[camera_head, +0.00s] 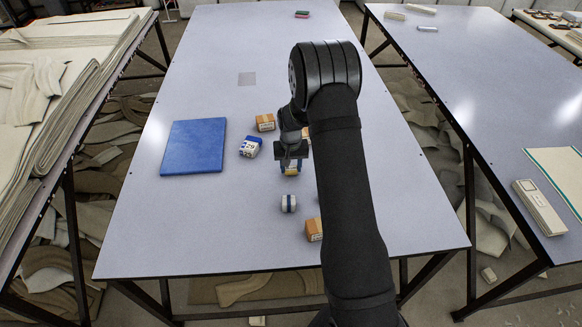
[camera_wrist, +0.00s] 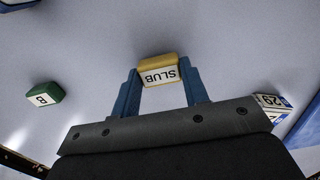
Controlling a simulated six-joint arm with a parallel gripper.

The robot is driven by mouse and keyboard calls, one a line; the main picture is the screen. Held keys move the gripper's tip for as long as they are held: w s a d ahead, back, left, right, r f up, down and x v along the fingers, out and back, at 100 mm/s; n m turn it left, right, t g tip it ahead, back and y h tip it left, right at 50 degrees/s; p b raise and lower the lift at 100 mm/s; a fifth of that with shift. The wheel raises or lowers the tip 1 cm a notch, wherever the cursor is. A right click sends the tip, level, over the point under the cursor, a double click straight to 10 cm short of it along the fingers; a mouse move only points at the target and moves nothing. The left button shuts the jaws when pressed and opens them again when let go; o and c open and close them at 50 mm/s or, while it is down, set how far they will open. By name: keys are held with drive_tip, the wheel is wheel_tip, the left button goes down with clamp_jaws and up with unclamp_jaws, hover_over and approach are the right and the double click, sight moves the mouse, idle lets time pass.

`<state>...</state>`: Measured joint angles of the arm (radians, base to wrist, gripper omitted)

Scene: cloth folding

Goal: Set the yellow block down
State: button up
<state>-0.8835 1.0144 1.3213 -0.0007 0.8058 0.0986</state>
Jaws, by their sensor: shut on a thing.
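The yellow block (camera_head: 291,169) shows under my gripper (camera_head: 291,159) near the middle of the table in the camera_head view, partly hidden by it.
A white-and-blue block (camera_head: 250,146), an orange box (camera_head: 265,122) and a blue mat (camera_head: 193,147) lie to the left. A white-and-blue piece (camera_head: 288,203) and another orange box (camera_head: 314,229) lie nearer. A green block (camera_wrist: 43,95) shows in camera_wrist. The near left table is clear.

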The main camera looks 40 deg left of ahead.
sight(291, 169)
drive_tip(key=shift+f, duration=0.3)
drive_tip(key=o, duration=1)
drive_tip(key=shift+f, duration=0.15)
drive_tip(key=shift+c, duration=0.2)
wheel_tip(291, 169, up, 12)
